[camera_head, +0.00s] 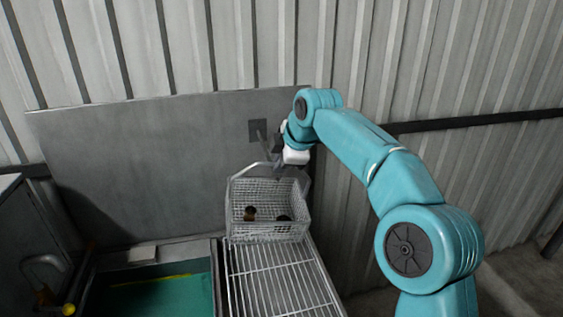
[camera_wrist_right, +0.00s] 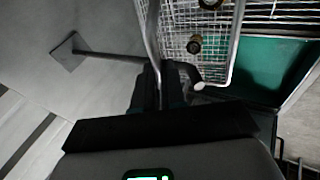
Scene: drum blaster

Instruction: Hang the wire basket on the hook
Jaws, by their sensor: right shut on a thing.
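The wire basket (camera_head: 268,228) hangs from my right gripper (camera_head: 280,163) in front of the grey back panel, above the wire rack, with a few small brown and dark items inside. In the right wrist view my right gripper (camera_wrist_right: 160,88) is shut on the basket's handle, and the basket (camera_wrist_right: 222,55) shows beyond it. The hook is a rod on a dark square plate (camera_head: 259,131) on the panel. In the wrist view its rod (camera_wrist_right: 112,57) runs from the plate (camera_wrist_right: 65,51) toward the handle; whether they touch I cannot tell. My left gripper is not in view.
The wire rack (camera_head: 282,284) lies below the basket. A green basin (camera_head: 160,296) is left of it, with a dark metal cabinet (camera_head: 28,245) at the far left. The grey panel (camera_head: 140,165) and corrugated wall (camera_head: 440,60) close off the back.

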